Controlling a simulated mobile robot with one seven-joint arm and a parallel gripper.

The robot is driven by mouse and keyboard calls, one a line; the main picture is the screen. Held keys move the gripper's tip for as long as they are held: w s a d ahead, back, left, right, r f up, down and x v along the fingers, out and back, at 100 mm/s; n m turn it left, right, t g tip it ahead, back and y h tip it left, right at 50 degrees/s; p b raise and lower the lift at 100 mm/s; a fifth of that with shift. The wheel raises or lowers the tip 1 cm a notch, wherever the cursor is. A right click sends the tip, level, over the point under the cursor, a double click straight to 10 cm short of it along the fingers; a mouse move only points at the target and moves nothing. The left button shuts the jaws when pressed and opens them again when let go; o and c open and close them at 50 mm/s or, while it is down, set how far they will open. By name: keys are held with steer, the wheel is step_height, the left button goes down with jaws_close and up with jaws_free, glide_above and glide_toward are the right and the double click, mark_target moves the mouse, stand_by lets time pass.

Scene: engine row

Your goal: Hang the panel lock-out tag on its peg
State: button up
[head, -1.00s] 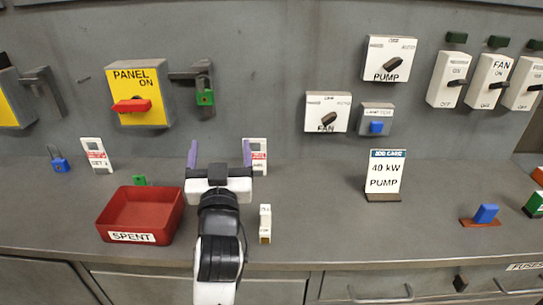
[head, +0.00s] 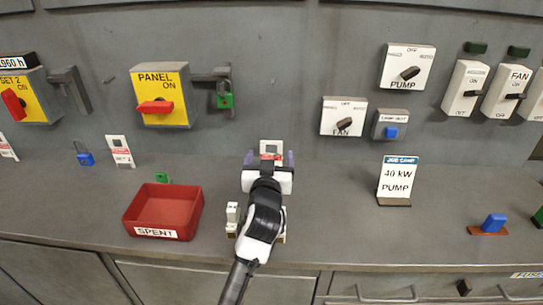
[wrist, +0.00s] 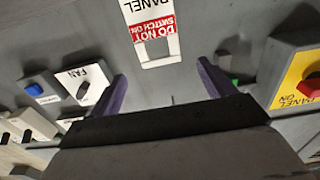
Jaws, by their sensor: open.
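The panel lock-out tag (head: 271,147) is a white card with a red band, standing at the back of the bench. In the wrist view the tag (wrist: 151,30) reads PANEL and DO NOT SWITCH ON, upside down, with a slot at its lower end in the picture. My gripper (head: 269,160) is open in front of the tag, which shows between its fingers. In the wrist view my gripper (wrist: 160,85) is empty between its purple fingers, with the tag apart from them. The yellow PANEL switch (head: 163,94) has a red handle. I cannot clearly make out the peg.
A red SPENT tray (head: 163,212) stands left of my arm. A 40 kW PUMP sign (head: 397,181) stands right. Small white items flank my arm.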

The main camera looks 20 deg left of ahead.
mark_target(271, 144)
steer(key=shift+w+r+p, duration=0.25)
steer(key=shift+w+p, duration=0.1)
steer(key=shift+w, duration=0.05)
steer(key=p+x, duration=0.2)
steer(key=x, duration=0.1)
steer(key=shift+a+r, duration=0.1)
steer(key=shift+w+a+f+p, duration=0.2)
steer(key=shift+w+p, duration=0.1)
steer(key=shift+w, duration=0.3)
steer(key=c, duration=1.3)
